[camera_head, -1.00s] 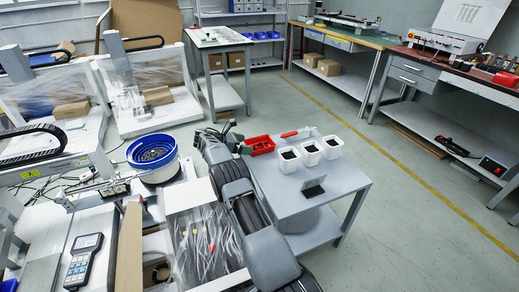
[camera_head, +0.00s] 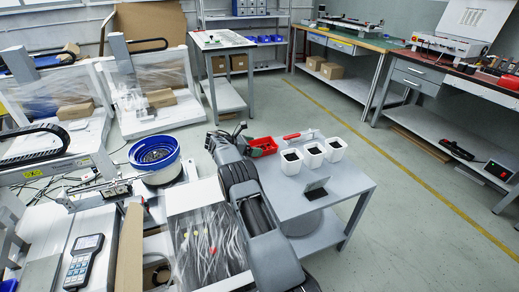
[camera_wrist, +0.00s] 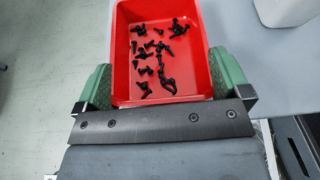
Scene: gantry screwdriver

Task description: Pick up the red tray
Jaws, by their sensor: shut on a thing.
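The red tray (camera_head: 264,146) is at the far left corner of the small grey table, partly hidden by my arm in the head view. In the wrist view the red tray (camera_wrist: 122,55) is upright and holds several black screws (camera_wrist: 158,50). My gripper (camera_wrist: 170,88) has its green fingers against the tray's left and right sides and is shut on it. In the head view my gripper (camera_head: 241,139) is at the tray's near left side and shows only in part. I cannot tell whether the tray touches the table.
A blue-rimmed bowl feeder (camera_head: 155,158) stands left of my arm. Open floor lies right of the table.

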